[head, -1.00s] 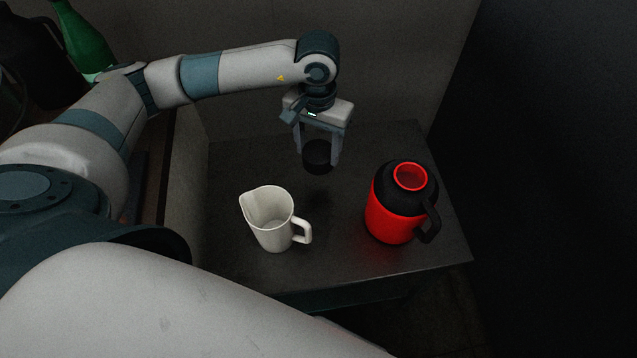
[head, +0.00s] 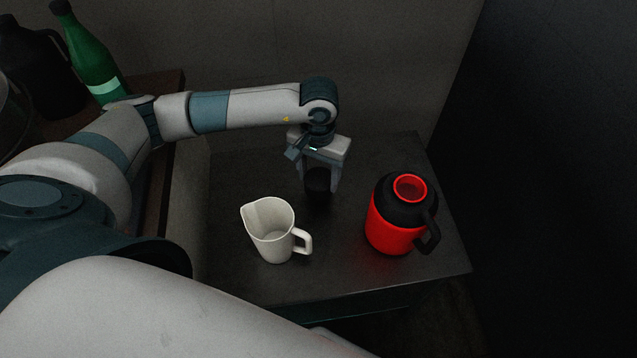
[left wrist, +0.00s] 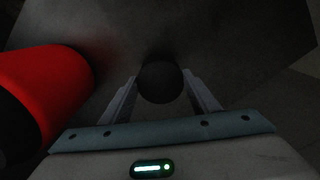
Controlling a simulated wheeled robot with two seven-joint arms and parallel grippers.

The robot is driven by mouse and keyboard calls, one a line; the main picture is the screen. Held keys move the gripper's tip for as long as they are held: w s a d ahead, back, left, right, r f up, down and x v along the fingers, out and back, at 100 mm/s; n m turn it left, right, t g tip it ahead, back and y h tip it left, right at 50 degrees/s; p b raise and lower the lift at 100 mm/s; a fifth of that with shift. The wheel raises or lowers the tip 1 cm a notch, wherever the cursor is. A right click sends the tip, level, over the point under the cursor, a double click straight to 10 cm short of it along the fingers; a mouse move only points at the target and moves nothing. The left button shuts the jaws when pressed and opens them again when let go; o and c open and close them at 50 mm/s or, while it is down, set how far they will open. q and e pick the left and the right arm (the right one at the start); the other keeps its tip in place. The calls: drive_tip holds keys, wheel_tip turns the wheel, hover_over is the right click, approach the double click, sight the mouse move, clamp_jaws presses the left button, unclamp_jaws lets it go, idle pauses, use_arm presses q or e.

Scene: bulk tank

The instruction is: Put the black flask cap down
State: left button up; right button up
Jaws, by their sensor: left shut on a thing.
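The black flask cap (head: 318,180) is a short dark cylinder, held between the fingers of my left gripper (head: 320,184). It also shows in the left wrist view (left wrist: 160,82), between the two fingertips (left wrist: 162,86). The cap is upright, low over the dark table (head: 240,180) behind the jug and the flask. Whether its underside touches the table I cannot tell. The red and black flask (head: 390,232) stands open-topped to the right of the gripper; its red body also shows at the left of the left wrist view (left wrist: 45,85). My right gripper is not in view.
A white jug (head: 270,232) stands on the table in front of the gripper, its handle to the right. A green bottle (head: 92,62) and a dark jug (head: 40,65) are at the far left. The table's back left is clear.

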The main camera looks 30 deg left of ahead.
sight(318, 179)
use_arm(q)
drive_tip(key=shift+f, duration=0.45)
wheel_tip(318, 179, down, 2)
drive_tip(key=shift+f, duration=0.45)
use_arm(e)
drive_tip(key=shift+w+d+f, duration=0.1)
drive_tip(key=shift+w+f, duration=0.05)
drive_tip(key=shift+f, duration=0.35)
